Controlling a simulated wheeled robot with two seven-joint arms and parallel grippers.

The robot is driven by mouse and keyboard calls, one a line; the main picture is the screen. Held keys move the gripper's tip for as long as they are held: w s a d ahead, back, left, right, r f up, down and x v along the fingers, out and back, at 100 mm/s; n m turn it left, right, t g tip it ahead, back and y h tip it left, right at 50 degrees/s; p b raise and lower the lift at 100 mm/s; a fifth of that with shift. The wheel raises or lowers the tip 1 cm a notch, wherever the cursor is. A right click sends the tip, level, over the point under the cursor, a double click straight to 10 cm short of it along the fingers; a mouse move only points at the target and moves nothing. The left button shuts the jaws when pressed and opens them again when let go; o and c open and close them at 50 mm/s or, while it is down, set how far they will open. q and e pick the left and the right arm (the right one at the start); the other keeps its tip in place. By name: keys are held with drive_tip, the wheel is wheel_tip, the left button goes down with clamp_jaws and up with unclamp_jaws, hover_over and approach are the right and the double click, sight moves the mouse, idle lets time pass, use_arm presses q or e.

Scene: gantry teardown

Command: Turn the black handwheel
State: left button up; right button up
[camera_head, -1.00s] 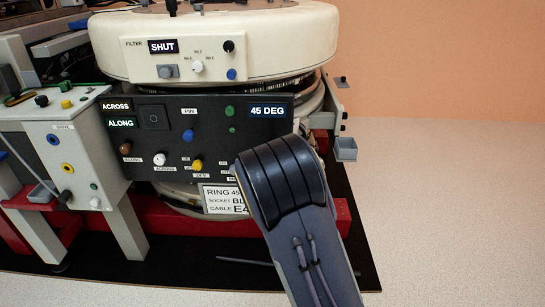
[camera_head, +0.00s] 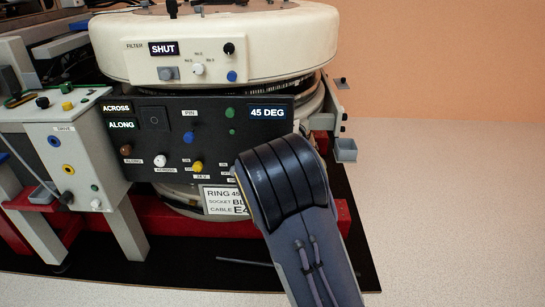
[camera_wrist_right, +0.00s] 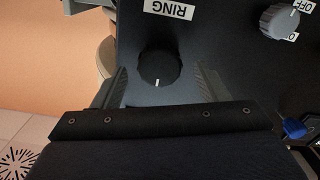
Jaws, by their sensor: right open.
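The black handwheel (camera_wrist_right: 159,70) shows in the right wrist view as a round black knob with a white mark, beside an upside-down RING label (camera_wrist_right: 169,9) on the dark panel. My right gripper (camera_wrist_right: 161,85) is open, with one ribbed finger on each side of the knob. A gap shows between the knob and each finger; I cannot tell its depth to the panel. In the head view my right forearm hides the handwheel and the gripper. The dark panel (camera_head: 215,108) shows 45 DEG on its display (camera_head: 268,112). My left gripper is not in view.
In the right wrist view a grey knob (camera_wrist_right: 279,20) with OFF labels and a blue knob (camera_wrist_right: 295,128) lie to the right. In the head view a white DRIVE box (camera_head: 75,155) stands left of the panel. The floor at right (camera_head: 450,210) is clear.

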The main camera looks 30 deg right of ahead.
drive_tip(key=p+v, duration=0.1)
drive_tip(key=v, duration=0.5)
idle(0.3)
